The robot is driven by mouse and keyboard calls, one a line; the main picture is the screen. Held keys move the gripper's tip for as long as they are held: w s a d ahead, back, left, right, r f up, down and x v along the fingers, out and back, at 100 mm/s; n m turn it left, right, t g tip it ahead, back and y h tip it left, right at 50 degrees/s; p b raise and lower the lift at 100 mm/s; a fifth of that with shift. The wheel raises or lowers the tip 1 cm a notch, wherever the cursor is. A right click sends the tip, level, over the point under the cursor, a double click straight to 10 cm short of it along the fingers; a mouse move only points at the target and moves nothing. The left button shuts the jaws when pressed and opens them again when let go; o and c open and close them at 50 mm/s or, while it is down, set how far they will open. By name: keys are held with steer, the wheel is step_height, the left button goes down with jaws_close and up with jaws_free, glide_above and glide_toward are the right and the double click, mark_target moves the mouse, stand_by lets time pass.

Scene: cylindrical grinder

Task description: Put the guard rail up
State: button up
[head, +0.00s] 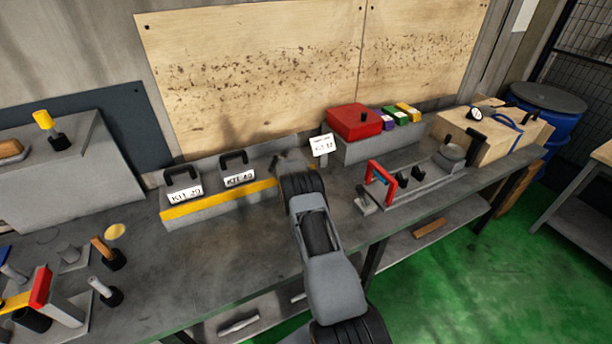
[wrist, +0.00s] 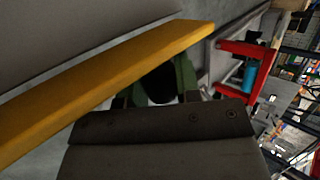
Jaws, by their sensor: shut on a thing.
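The guard rail (head: 220,199) is a yellow bar along the front of a grey rack on the bench. In the wrist view the rail (wrist: 110,82) runs diagonally, close to my gripper (wrist: 158,85). Its fingers straddle a dark rounded part at the rail's lower edge and are shut on it. The rail partly hides the fingertips, so the exact contact is unclear. In the head view my arm covers the gripper and the rail's right end.
Two kit blocks with black handles, a left one (head: 183,187) and a right one (head: 238,172), stand in the rack behind the rail. A label card (head: 322,145) and a red box (head: 354,121) are to the right. A red-framed fixture (head: 381,172) stands right of my arm.

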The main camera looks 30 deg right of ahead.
steer(key=shift+r, duration=0.1)
stand_by(0.4)
steer(key=o, duration=0.6)
steer(key=shift+w, duration=0.1)
steer(key=shift+o, duration=0.2)
steer(key=shift+a, duration=0.1)
steer(key=b+v, duration=0.3)
steer(key=v, duration=1)
steer(key=shift+a+r, duration=0.2)
steer(key=shift+a, duration=0.05)
